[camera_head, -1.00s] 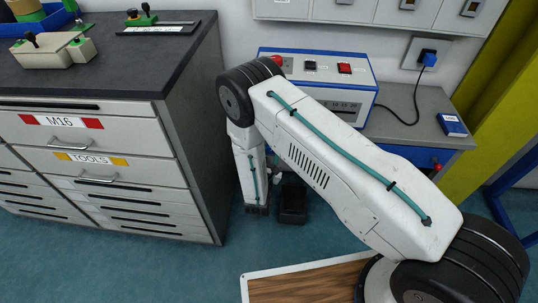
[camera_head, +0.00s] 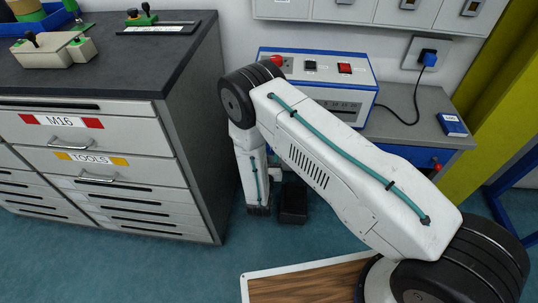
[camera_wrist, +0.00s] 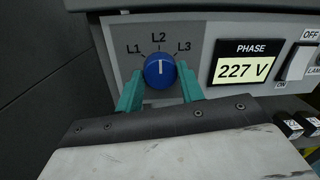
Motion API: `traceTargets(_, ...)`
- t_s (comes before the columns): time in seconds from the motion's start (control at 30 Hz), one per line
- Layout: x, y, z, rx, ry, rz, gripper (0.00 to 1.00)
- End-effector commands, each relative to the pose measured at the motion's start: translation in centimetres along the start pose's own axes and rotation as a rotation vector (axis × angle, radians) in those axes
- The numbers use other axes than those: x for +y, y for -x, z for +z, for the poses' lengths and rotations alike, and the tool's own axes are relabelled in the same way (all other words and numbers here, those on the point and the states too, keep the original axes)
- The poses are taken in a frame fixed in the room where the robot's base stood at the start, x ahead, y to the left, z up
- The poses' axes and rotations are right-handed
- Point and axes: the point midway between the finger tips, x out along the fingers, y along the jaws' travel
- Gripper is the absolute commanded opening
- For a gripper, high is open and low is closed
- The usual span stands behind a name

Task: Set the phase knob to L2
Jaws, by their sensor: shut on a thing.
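The phase knob (camera_wrist: 160,71) is round and blue, on a grey panel in the wrist view. Its white line points up toward the L2 mark (camera_wrist: 158,38), with L1 to the left and L3 to the right. My gripper (camera_wrist: 160,85) is shut on the knob, one teal finger at each side. A display (camera_wrist: 245,69) right of the knob reads PHASE, 227 V. In the head view my arm hides the knob and my gripper.
An ON/OFF switch (camera_wrist: 299,62) is right of the display. In the head view, the blue-edged device (camera_head: 340,75) stands on a grey bench (camera_head: 400,130). A drawer cabinet (camera_head: 100,150) is on the left. A black cable (camera_head: 415,100) runs to a wall socket.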

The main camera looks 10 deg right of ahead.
Motion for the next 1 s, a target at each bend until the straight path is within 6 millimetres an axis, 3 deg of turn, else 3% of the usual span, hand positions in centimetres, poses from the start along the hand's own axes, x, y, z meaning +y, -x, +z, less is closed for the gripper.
traceTargets(0.27, 0.0, 0.1, 0.0, 0.0, 0.001, 0.002, 0.15)
traceTargets(0.3, 0.0, 0.1, 0.0, 0.0, 0.001, 0.002, 0.41)
traceTargets(0.37, 0.0, 0.1, 0.0, 0.0, 0.001, 0.002, 0.57)
traceTargets(0.4, 0.0, 0.1, 0.0, 0.0, 0.001, 0.002, 0.59)
traceTargets(0.73, 0.0, 0.6, 0.0, 0.001, 0.001, 0.002, 0.59)
traceTargets(1.0, 0.1, 4.9, 0.0, 0.001, 0.002, 0.005, 0.59)
